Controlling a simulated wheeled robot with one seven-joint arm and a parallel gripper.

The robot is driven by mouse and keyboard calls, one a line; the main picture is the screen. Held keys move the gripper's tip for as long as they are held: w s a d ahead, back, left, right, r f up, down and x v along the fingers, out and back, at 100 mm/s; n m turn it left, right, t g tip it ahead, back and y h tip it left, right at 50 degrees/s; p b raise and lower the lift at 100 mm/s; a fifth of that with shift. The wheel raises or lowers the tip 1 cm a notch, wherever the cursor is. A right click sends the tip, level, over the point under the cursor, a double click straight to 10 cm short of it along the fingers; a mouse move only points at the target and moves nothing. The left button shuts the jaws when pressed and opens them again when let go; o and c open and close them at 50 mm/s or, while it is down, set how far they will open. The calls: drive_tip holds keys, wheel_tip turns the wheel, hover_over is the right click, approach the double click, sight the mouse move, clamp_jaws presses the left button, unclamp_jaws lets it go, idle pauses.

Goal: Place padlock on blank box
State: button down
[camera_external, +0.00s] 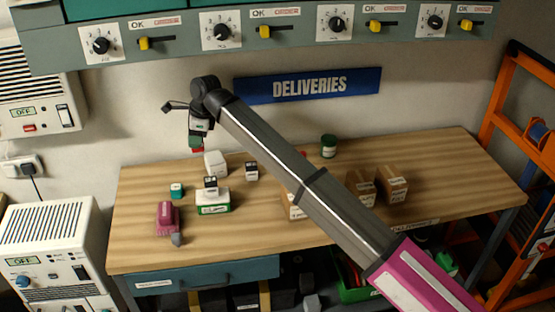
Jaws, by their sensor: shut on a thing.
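My gripper (197,135) is at the end of the raised arm, above the back left part of the wooden table. It is shut on a small dark green and red thing (196,144); I cannot tell whether this is the padlock. A plain white box (215,163), with no label that I can see, stands on the table below and slightly right of the gripper. The held thing appears close above this box but apart from it. The fingertips are too small to see clearly.
On the table (140,200) are a white-and-green labelled box (213,203) with a small black-and-white object on top, a teal block (177,191), a maroon object (167,217), a green can (328,146) and brown boxes (392,184). My arm hides part of another box.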

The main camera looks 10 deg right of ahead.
drive_tip(key=w+d+f, duration=0.1)
drive_tip(key=w+f, duration=0.1)
drive_tip(key=w, duration=0.1)
drive_tip(key=w+d+f, duration=0.2)
drive_tip(key=w, duration=0.2)
drive_tip(key=w+d+f, duration=0.1)
drive_tip(key=w+f, duration=0.1)
drive_tip(key=w, duration=0.1)
drive_tip(key=shift+w+d+f, duration=0.15)
drive_tip(key=shift+d+f, duration=0.15)
drive_tip(key=shift+f, duration=2.1)
drive_tip(key=shift+f, duration=0.15)
drive_tip(key=c, duration=1)
unclamp_jaws()
drive_tip(key=v, duration=1.2)
